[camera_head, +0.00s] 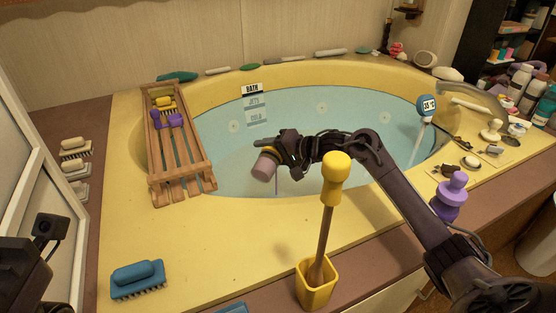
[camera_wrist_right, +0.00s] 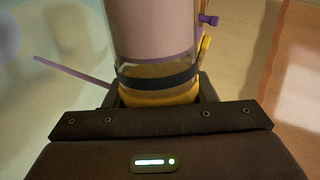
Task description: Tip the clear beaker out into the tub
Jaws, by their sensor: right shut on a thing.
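My right gripper (camera_head: 277,158) is shut on the clear beaker (camera_head: 264,167) over the water near the tub's front rim. The beaker is tilted, with its pinkish part toward the lower left and a yellow part nearer the jaws. The right wrist view shows the clear beaker (camera_wrist_right: 155,60) close up, with a dark band around it and yellow at the jaws. A thin purple line (camera_head: 277,185) shows below the gripper; I cannot tell what it is. The tub (camera_head: 130,215) is yellow and holds pale blue water. Dark parts of my left arm show at the left edge; its jaws cannot be made out.
A wooden rack (camera_head: 160,190) lies across the tub's left side. A yellow brush holder (camera_head: 315,285) with a tall yellow-topped handle stands at the front. A blue brush (camera_head: 137,278) lies front left. A purple bottle (camera_head: 451,195) stands at right. Open water surrounds my right gripper.

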